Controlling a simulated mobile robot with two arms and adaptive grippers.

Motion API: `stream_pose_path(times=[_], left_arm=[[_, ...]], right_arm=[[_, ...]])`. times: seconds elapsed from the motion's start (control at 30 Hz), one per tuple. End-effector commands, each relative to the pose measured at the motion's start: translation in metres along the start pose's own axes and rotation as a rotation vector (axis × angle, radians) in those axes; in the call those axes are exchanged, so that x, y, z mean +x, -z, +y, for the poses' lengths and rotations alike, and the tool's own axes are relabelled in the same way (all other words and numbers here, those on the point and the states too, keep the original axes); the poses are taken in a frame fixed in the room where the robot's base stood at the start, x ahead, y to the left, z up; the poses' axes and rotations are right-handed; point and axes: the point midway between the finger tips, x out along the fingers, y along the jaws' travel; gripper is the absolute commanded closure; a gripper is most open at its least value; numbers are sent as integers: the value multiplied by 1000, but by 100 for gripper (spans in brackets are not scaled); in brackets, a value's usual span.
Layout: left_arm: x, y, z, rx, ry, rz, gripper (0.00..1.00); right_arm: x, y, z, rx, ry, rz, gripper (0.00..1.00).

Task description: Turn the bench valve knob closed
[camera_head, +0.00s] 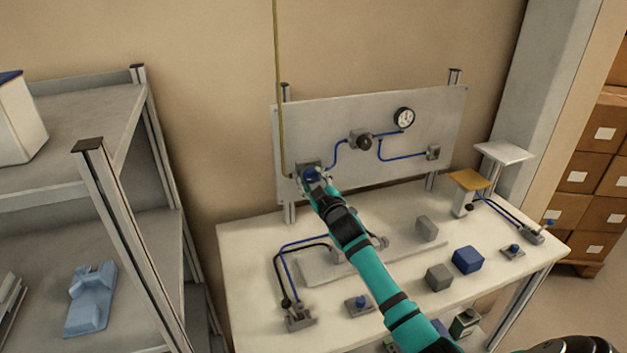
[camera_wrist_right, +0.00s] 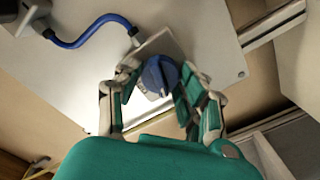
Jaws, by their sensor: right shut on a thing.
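The blue valve knob (camera_head: 311,173) sits on a grey mount at the left end of the upright panel (camera_head: 390,140) behind the bench. In the right wrist view the knob (camera_wrist_right: 160,75) is round, with a raised bar across its face. My right gripper (camera_head: 315,181) reaches it from the front, and its fingers (camera_wrist_right: 155,92) are shut on the knob from both sides. The gripper partly covers the knob in the head view. My left gripper is not in view.
Blocks, including a blue one (camera_head: 468,260), and tubed fittings stand on the bench (camera_head: 245,250). A shelf rack (camera_head: 120,230) stands left; boxes are stacked right.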

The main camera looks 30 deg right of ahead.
Motion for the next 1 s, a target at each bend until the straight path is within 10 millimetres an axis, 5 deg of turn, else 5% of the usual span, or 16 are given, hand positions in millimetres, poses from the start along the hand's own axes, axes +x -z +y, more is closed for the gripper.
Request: stream_pose_path(times=[0.43, 1.0], left_arm=[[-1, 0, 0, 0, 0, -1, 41], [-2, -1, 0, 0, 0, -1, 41]], right_arm=[[0, 0, -1, -270, 2, 0, 93], [0, 0, -1, -325, 2, -1, 93]])
